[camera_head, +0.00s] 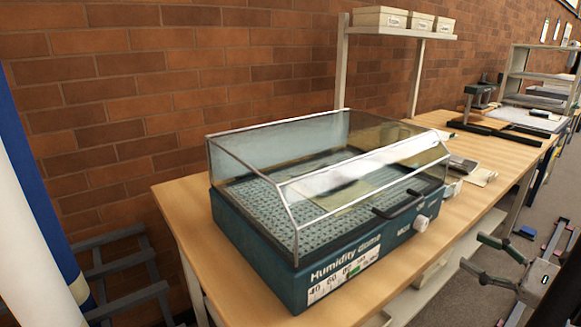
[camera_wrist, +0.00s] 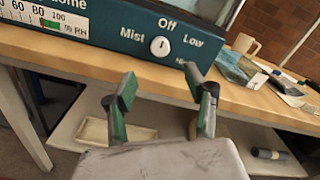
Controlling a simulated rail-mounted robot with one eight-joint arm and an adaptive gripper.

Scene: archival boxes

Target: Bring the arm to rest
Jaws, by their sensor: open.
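My gripper (camera_head: 474,252) is at the lower right of the head view, in front of the workbench's front edge. It is apart from everything there. In the wrist view the two green-padded fingers (camera_wrist: 163,90) are spread open with nothing between them. They point toward the bench edge and the teal humidity dome (camera_wrist: 105,22) behind it. In the head view the humidity dome (camera_head: 245,245) stands on the wooden bench with its clear lid (camera_head: 360,185) down. Its white knob (camera_wrist: 160,45) sits between the Mist, Off and Low marks.
The bench top (camera_head: 180,195) runs along a brick wall. A lower shelf (camera_wrist: 75,130) holds a cream tray (camera_wrist: 95,130) and a dark cylinder (camera_wrist: 270,154).

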